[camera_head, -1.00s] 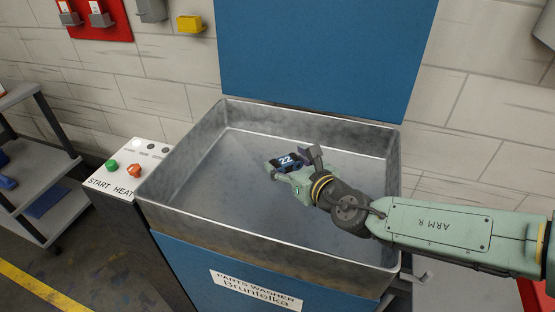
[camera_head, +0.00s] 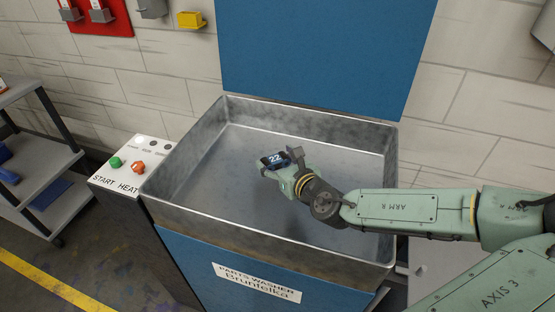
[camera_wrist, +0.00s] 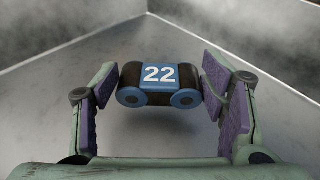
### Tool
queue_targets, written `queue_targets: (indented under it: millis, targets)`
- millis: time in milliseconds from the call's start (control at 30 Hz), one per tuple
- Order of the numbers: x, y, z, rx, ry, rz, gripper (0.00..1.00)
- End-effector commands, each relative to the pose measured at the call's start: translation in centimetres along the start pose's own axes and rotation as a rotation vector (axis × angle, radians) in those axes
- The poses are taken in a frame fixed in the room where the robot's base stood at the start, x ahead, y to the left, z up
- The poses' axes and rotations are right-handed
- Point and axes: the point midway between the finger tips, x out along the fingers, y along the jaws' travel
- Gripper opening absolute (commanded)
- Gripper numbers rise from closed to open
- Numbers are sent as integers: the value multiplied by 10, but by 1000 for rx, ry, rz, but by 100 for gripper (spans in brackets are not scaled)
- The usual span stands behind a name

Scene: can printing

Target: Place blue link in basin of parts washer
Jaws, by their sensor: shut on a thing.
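The blue link (camera_head: 275,159), a dark and blue part marked 22, is held over the basin of the parts washer (camera_head: 185,205). My gripper (camera_head: 281,163) is shut on it. In the wrist view the link (camera_wrist: 159,84) lies crosswise between the purple pads of my gripper (camera_wrist: 160,92), its 22 label facing the camera. The grey metal basin is otherwise empty, and its floor shows below the link. I cannot tell how far the link is above the floor.
The raised blue lid (camera_head: 310,55) stands behind the basin. A control panel (camera_head: 135,165) with green and red buttons adjoins its left side. A shelf cart (camera_head: 45,215) stands at far left. The basin walls rise around my gripper.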

Motion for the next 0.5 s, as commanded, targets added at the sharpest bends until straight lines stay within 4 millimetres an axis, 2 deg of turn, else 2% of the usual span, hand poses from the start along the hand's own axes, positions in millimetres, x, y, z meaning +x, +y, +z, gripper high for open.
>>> queue_targets:
  millis: [467,500]
  targets:
    - [3,0,-10,1,-1,0,28]
    - [3,0,-10,1,0,1,68]
